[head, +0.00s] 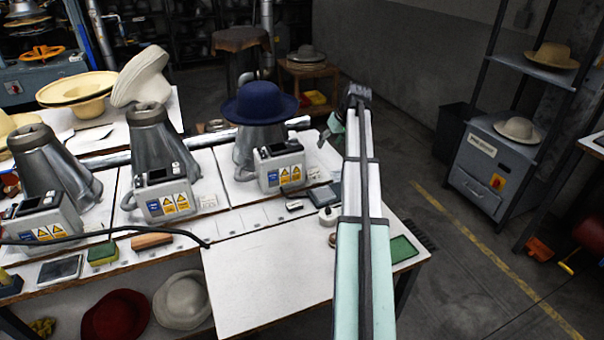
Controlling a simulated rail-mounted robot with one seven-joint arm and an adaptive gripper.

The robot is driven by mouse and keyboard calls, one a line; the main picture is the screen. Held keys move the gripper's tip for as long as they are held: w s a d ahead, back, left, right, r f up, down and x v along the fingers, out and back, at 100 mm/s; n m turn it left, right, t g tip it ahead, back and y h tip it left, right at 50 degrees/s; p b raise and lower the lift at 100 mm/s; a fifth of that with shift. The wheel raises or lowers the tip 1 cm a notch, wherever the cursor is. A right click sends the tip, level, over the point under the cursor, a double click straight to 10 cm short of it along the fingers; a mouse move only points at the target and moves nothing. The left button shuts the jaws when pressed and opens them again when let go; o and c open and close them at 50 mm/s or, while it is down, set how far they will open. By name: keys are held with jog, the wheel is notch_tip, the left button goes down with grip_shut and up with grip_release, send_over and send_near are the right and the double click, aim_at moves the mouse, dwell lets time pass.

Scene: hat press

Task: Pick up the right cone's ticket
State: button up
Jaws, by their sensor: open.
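The right cone (243,146) is a grey metal cone with a navy blue hat (260,103) on top. In front of it stands its control box (280,168) with yellow and blue labels. A small pale card (314,172), which looks like the right cone's ticket, lies on the bench just right of that box; its print is too small to read. My gripper (324,139) is beyond the card, near the bench's far right edge, apart from it. It is open and seems empty, though my arm's end partly hides it.
The middle cone (153,140) and left cone (50,165) stand to the left with their own boxes. A grey pad (321,195), a white roll (328,215) and a green mat (402,249) lie near my arm. The bench's front right is mostly clear.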

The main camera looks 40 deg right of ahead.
jog(key=p, duration=0.3)
send_near(314, 169)
jog(key=x, duration=0.5)
jog(key=shift+w+d, duration=0.15)
jog(key=shift+p+x, duration=1.15)
jog(key=shift+x, duration=1.5)
jog(key=c, duration=0.4)
jog(key=shift+o, duration=0.2)
